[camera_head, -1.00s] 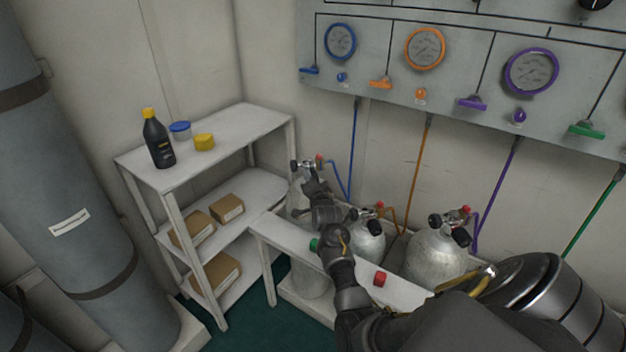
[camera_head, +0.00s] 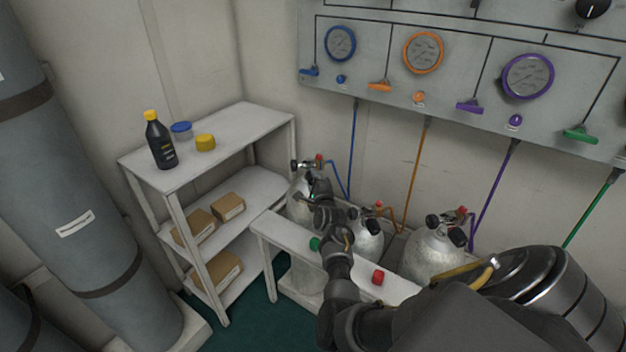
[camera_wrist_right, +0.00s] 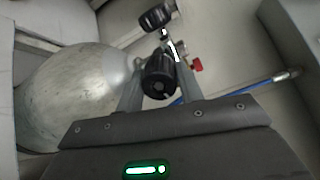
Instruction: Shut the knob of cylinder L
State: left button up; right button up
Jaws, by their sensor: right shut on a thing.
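The leftmost silver cylinder (camera_head: 296,206), the one at the blue hose, stands upright behind the white bench, partly hidden by my right arm. I cannot read a letter on it. In the right wrist view the cylinder (camera_wrist_right: 70,95) lies across the left, with its valve at its end. My right gripper (camera_head: 317,184) is at this valve. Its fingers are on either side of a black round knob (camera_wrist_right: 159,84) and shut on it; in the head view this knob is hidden. A second black knob (camera_wrist_right: 156,17) and a red part (camera_wrist_right: 197,65) are apart from the fingers. My left gripper is out of view.
Two more cylinders, a middle one (camera_head: 366,238) and a right one (camera_head: 435,255), stand close by with their own black knobs. The white bench (camera_head: 275,232) holds a green cap (camera_head: 315,243) and a red cap (camera_head: 377,277). A shelf (camera_head: 225,140) is at left; the gauge panel (camera_head: 460,75) is above.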

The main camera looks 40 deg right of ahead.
jog(key=shift+d+r+m, duration=0.1)
jog(key=shift+d+m, duration=0.05)
jog(key=shift+m, duration=0.65)
jog(key=shift+m+p, duration=0.3)
jog(key=shift+m, duration=0.1)
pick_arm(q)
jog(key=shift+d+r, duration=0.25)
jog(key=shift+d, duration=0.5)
pick_arm(e)
jog(key=o, duration=1)
jog(key=shift+s, duration=0.1)
pick_arm(q)
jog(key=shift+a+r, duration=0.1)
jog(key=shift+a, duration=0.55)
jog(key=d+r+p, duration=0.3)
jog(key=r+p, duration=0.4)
jog(key=p, duration=0.1)
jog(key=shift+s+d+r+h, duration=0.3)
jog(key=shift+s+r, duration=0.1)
pick_arm(e)
jog(key=v, duration=1)
jog(key=shift+s+f, duration=0.2)
jog(key=shift+s, duration=0.15)
